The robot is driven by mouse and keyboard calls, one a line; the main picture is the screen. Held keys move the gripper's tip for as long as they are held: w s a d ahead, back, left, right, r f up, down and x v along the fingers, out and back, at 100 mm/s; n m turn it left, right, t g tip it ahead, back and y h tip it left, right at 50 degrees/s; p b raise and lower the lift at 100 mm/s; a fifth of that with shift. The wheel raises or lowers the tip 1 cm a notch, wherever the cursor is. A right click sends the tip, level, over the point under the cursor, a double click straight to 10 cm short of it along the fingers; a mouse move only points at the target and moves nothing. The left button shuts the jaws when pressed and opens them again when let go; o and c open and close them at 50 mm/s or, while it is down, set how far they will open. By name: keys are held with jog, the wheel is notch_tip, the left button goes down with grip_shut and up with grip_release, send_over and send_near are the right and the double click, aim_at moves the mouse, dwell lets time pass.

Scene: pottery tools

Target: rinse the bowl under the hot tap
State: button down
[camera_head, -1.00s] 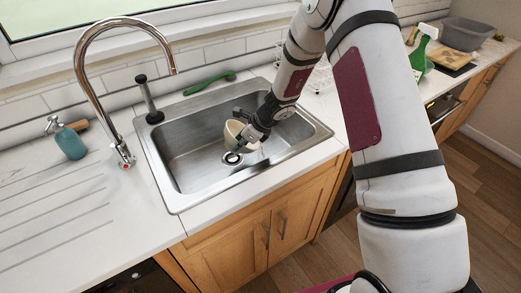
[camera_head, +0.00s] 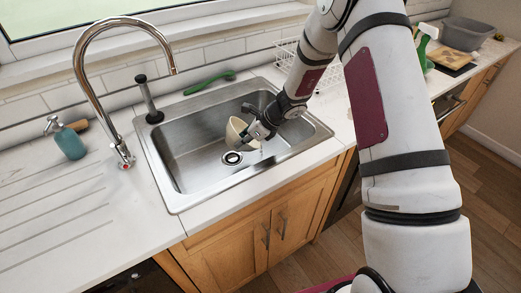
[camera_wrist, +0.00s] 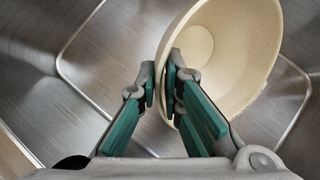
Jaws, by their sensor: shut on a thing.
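The cream bowl (camera_head: 235,131) is inside the metal sink, above and just behind the drain, tilted on its side. In the wrist view the bowl (camera_wrist: 247,50) shows its hollow inside, with no water visible in it. My gripper (camera_head: 250,136) is shut on the bowl's wall near the rim; in the wrist view its green-padded fingers (camera_wrist: 162,84) lie either side of that wall. Whether the bowl touches the sink floor is unclear. The chrome tap (camera_head: 83,70) arches from the counter left of the sink, with a red mark at its base. No water stream shows.
The sink (camera_head: 190,185) has raised metal walls around the bowl. A dark upright plunger-like tool (camera_head: 149,100) stands at its back-left corner. A green brush (camera_head: 210,82) lies behind it. A teal bottle (camera_head: 70,143) stands at left; a white rack (camera_head: 287,55) stands behind my arm.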

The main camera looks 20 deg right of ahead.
jog(key=shift+w+d+r+y, duration=0.25)
jog(key=shift+d+r+y, duration=0.25)
jog(key=shift+y, duration=0.2)
dwell(0.4)
jog(key=shift+s+d+r+y+b, duration=0.2)
jog(key=shift+d+r+y+b, duration=0.15)
jog(key=shift+d+y, duration=0.2)
dwell(0.4)
jog(key=shift+d+r+m+y, duration=0.1)
jog(key=shift+r+m+y, duration=0.05)
jog(key=shift+m+y, duration=0.15)
jog(key=shift+w+d, duration=0.1)
jog(key=shift+d, duration=0.1)
jog(key=shift+d+r+y, duration=0.1)
jog(key=shift+y, duration=0.15)
jog(key=shift+d+r+y+b, duration=0.2)
jog(key=shift+d+y+b, duration=0.25)
jog(key=shift+y, duration=0.05)
jog(key=shift+d+t, duration=0.3)
